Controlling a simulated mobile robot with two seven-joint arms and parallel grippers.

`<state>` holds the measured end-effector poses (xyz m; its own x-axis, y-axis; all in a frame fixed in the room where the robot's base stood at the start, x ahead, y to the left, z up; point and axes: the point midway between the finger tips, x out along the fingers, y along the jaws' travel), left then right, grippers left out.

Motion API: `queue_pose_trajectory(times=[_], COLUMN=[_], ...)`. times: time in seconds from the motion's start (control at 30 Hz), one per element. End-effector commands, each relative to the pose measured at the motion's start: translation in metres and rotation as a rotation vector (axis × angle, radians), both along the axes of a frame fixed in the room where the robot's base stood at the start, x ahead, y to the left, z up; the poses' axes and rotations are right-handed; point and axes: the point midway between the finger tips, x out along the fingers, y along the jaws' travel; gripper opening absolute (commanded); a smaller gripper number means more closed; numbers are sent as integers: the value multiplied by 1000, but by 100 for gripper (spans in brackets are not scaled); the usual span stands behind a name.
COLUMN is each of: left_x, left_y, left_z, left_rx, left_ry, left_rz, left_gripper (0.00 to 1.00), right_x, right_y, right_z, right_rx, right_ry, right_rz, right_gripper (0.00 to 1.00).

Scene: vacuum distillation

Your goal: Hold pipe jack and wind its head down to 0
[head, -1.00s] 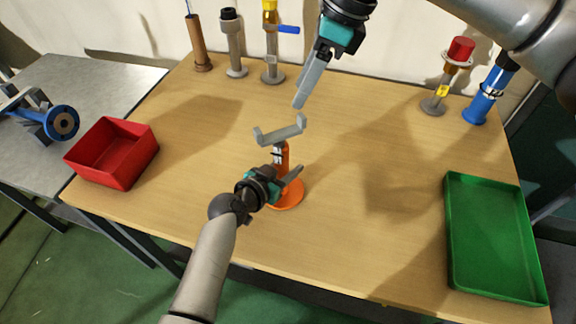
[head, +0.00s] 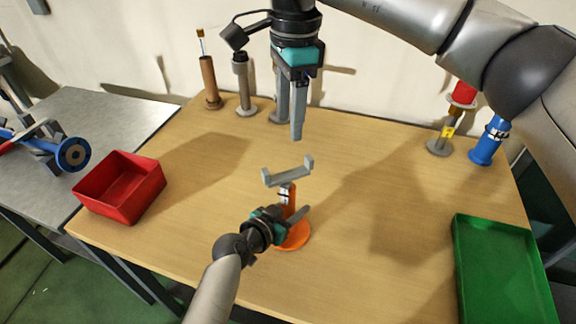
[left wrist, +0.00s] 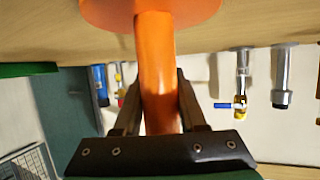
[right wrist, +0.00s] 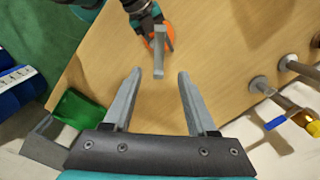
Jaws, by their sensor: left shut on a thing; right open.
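The pipe jack stands upright on the wooden table, with an orange round base (head: 295,236), an orange post and a grey U-shaped head (head: 288,177) on top. My left gripper (head: 290,222) is shut on the orange post, below the head. In the left wrist view the post (left wrist: 157,70) sits between both fingers. My right gripper (head: 297,135) is open and empty, above and behind the head, pointing down. In the right wrist view the grey head (right wrist: 158,55) lies beyond the open fingers (right wrist: 155,75), apart from them.
A red bin (head: 120,187) is at the table's left and a green tray (head: 500,265) at its right. Several stands line the back edge, including a brown one (head: 210,85) and a blue one (head: 488,142). The table around the jack is clear.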

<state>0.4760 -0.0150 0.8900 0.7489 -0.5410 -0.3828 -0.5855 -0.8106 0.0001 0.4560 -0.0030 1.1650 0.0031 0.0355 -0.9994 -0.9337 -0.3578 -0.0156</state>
Motion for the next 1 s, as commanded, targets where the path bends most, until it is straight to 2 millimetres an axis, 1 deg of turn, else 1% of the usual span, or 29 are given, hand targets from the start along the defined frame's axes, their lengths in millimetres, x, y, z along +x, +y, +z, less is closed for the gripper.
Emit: queue_pose_trajectory(times=[0.13, 0.23, 0.37, 0.6, 0.7, 0.83, 1.0], left_x=[0, 0, 0, 0, 0, 0, 0], left_y=[1, 1, 1, 1, 1, 1, 1], left_z=[-1, -1, -1, -1, -1, -1, -1], left_rx=[1, 1, 1, 1, 1, 1, 1], left_ry=[2, 2, 2, 2, 2, 2, 2], left_rz=[1, 1, 1, 1, 1, 1, 1], left_gripper=[0, 0, 0, 0, 0, 0, 0], right_x=[-1, -1, -1, -1, -1, -1, -1], right_y=[3, 3, 3, 3, 3, 3, 3], right_z=[0, -10, -32, -81, -97, -110, -117], right_rx=[-36, -40, -38, -36, -37, -36, -36], right_ry=[4, 5, 7, 6, 5, 3, 2], right_rz=[53, 58, 56, 55, 54, 54, 54], right_gripper=[57, 57, 57, 57, 57, 57, 57])
